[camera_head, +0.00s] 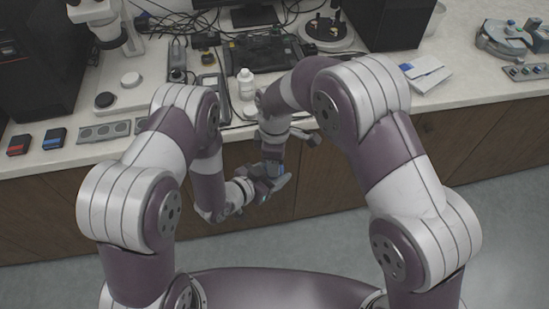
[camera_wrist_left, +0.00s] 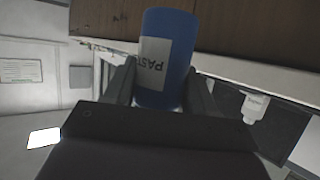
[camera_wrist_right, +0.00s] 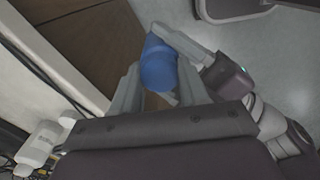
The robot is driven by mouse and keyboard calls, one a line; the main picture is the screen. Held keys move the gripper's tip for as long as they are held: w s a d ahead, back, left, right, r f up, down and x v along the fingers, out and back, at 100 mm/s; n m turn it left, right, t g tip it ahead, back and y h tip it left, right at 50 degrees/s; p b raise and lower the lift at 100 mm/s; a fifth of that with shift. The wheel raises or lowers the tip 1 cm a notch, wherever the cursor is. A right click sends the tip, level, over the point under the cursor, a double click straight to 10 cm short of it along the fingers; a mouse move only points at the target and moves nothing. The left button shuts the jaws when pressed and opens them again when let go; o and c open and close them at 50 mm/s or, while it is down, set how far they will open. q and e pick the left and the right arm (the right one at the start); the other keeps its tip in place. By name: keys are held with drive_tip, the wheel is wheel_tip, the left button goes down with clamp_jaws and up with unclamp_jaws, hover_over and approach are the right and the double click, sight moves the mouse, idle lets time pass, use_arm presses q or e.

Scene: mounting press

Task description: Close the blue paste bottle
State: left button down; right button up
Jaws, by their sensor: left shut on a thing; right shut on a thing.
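The blue paste bottle (camera_wrist_left: 177,55) is between my two grippers in front of the counter, off its surface. Its white label reads "PASTE" in the left wrist view. My left gripper (camera_wrist_left: 160,90) is shut on the bottle; it is also in the head view (camera_head: 264,187). My right gripper (camera_wrist_right: 159,88) is shut on the blue end piece, the cap (camera_wrist_right: 158,76), in line with the bottle. In the head view the right gripper (camera_head: 275,163) is just above the left one. My fingers partly hide the join, so I cannot tell whether the cap is seated.
A white bottle (camera_head: 246,84) stands near the counter's front edge, behind my grippers. Red (camera_head: 18,145) and blue (camera_head: 54,139) boxes and a grey strip (camera_head: 104,132) lie at left. A white booklet (camera_head: 426,73) lies at right. The floor before the cabinets is clear.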

drive_tip(key=shift+m, duration=0.6)
drive_tip(key=o, duration=1)
drive_tip(key=shift+o, duration=0.8)
drive_tip(key=shift+r, duration=2.35)
